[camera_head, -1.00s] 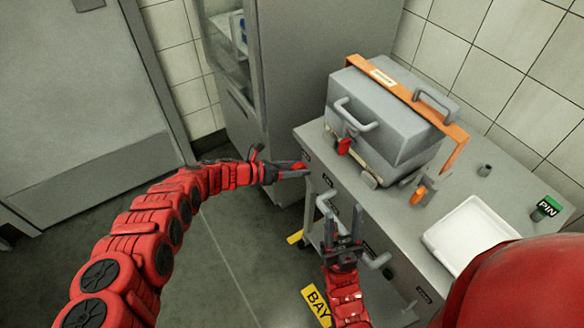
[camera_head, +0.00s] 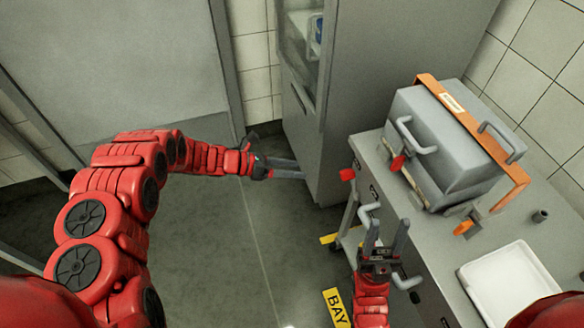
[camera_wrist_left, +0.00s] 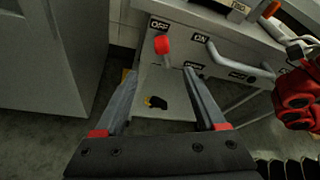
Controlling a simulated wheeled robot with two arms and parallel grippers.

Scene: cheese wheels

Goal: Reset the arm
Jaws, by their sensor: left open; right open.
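My left arm reaches in from the left in the head view. Its gripper (camera_head: 290,168) is open and empty, over the floor to the left of the bench and apart from it. In the left wrist view the two fingers (camera_wrist_left: 160,92) are spread, with nothing between them. My right gripper (camera_head: 384,236) is open, its fingers pointing up beside the bench front, near the grey handles; I cannot tell if it touches them. Part of my red right arm (camera_wrist_left: 298,98) shows in the left wrist view.
A red-knobbed lever (camera_head: 347,174) sticks out of the bench front (camera_head: 372,150), beside OFF and ON labels. A grey lidded machine (camera_head: 450,140) with an orange bar and a white tray (camera_head: 515,285) stand on top. A tall grey cabinet (camera_head: 400,70) stands behind. Floor at left is clear.

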